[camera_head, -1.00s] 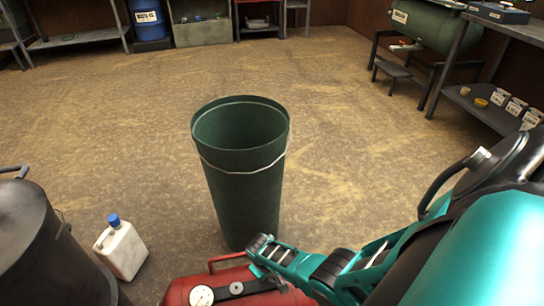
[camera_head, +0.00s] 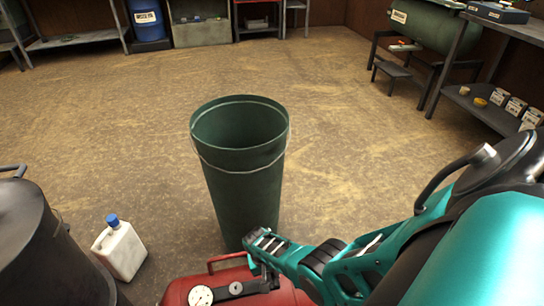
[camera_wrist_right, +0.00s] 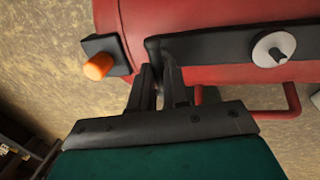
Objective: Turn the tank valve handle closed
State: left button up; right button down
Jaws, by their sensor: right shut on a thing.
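The red tank (camera_head: 185,291) lies at the bottom of the head view, with a round white gauge (camera_head: 201,296), a black bar and a carrying handle on top. In the right wrist view the tank (camera_wrist_right: 220,12) fills the upper part, with the black bar (camera_wrist_right: 215,47), a grey round knob (camera_wrist_right: 273,48) and an orange cap (camera_wrist_right: 98,67) on it. My right gripper (camera_head: 269,279) is at the tank's top. In the wrist view its fingers (camera_wrist_right: 161,78) are closed on the dark valve handle (camera_wrist_right: 154,46) by the bar's end; the handle is mostly hidden between them. My left gripper is not seen.
A tall green bin (camera_head: 240,190) stands just behind the tank, close to my right gripper. A white jug with a blue cap (camera_head: 121,248) and a dark drum (camera_head: 45,255) are at left. The floor beyond is open. A shelf (camera_head: 480,110) stands at right.

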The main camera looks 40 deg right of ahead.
jog(key=shift+s+d, duration=0.15)
jog(key=c, duration=1.1)
grip_release()
jog(key=shift+r, duration=0.1)
jog(key=r+p, duration=0.3)
jog(key=r, duration=0.1)
jog(key=w+a+r+p, duration=0.1)
jog(key=r+p, duration=0.2)
jog(key=r, duration=0.1)
jog(key=a+r+p, duration=0.1)
jog(key=r+p, duration=0.2)
jog(key=r, duration=0.1)
jog(key=shift+w+a+r, duration=0.2)
jog(key=shift+r, duration=0.05)
